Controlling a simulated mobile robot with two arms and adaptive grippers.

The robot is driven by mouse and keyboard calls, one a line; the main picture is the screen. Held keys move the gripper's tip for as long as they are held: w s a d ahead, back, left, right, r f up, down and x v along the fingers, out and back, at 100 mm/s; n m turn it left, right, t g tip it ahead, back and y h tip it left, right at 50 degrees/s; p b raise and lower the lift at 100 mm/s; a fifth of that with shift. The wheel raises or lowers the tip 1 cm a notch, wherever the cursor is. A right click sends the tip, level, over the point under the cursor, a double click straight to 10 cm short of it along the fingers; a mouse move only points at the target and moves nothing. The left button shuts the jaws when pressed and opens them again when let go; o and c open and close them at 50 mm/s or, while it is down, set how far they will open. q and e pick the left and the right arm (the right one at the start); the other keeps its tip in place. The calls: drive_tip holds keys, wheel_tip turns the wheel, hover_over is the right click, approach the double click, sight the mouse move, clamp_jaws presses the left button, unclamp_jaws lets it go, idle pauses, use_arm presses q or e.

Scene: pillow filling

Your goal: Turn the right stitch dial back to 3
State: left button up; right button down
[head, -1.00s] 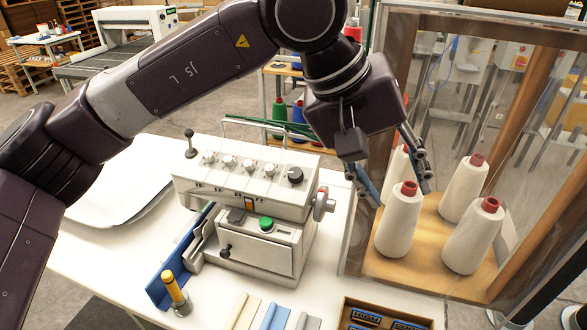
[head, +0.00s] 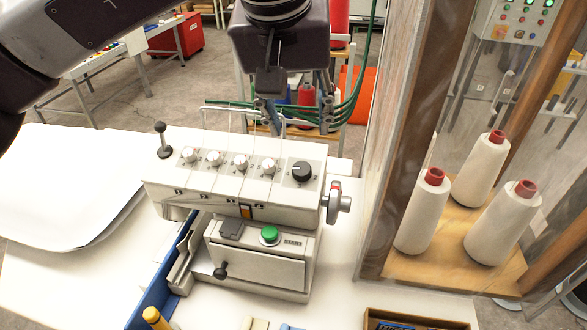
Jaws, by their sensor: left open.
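A white stitching machine (head: 245,192) stands on the white table. I cannot tell which of these is the right stitch dial, and I cannot read any setting. My left gripper (head: 298,112) is open and empty, pointing down. It appears above and behind the machine's right part, apart from the dials. My right gripper is not in view.
A wood-framed clear cabinet (head: 385,180) with white thread cones (head: 490,222) stands close on the right. Thin wire guides (head: 225,112) rise behind the dials. White fabric (head: 65,185) lies at left. A yellow-handled tool (head: 155,318) is at the front.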

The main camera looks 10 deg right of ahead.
sight(301, 168)
use_arm(q)
drive_tip(key=x, duration=0.2)
drive_tip(key=b+x, duration=0.1)
drive_tip(key=x, duration=0.1)
drive_tip(key=s+a+b+x, duration=0.1)
drive_tip(key=x, duration=0.1)
drive_tip(key=shift+w+f, duration=0.15)
drive_tip(key=shift+f, duration=0.4)
drive_tip(key=p+x, duration=0.1)
drive_tip(key=x, duration=0.3)
drive_tip(key=shift+w+f, duration=0.25)
drive_tip(key=shift+f, duration=0.05)
drive_tip(key=shift+d+f, duration=0.15)
drive_tip(key=shift+f, duration=0.1)
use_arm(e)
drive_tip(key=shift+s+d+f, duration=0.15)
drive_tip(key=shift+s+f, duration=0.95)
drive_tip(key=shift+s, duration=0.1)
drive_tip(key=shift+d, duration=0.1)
use_arm(q)
drive_tip(key=shift+c, duration=0.9)
drive_tip(key=c, duration=1)
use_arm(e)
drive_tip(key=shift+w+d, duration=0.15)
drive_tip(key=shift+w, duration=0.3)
